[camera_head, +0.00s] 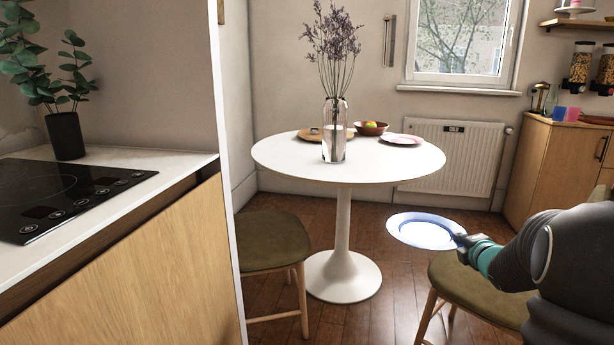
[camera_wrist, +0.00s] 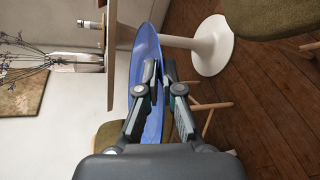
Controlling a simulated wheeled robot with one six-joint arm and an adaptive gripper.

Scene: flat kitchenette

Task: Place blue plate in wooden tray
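The blue plate (camera_head: 420,232) is held in the air to the right of the round white table, roughly level and apart from it. My gripper (camera_head: 464,241) is shut on the plate's right rim. In the wrist view, the blue plate (camera_wrist: 150,50) is seen nearly edge-on, its rim between the two fingers of my gripper (camera_wrist: 159,90). A round, flat wooden piece (camera_head: 312,134), which looks like the wooden tray, lies on the table behind the vase and is partly hidden by it.
The white table (camera_head: 285,158) also bears a glass vase (camera_head: 334,140) with tall dried flowers, a bowl with fruit (camera_head: 370,128) and a pale pink plate (camera_head: 402,139). Chairs stand left (camera_head: 265,240) and right (camera_head: 480,290). The table's front right is clear.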

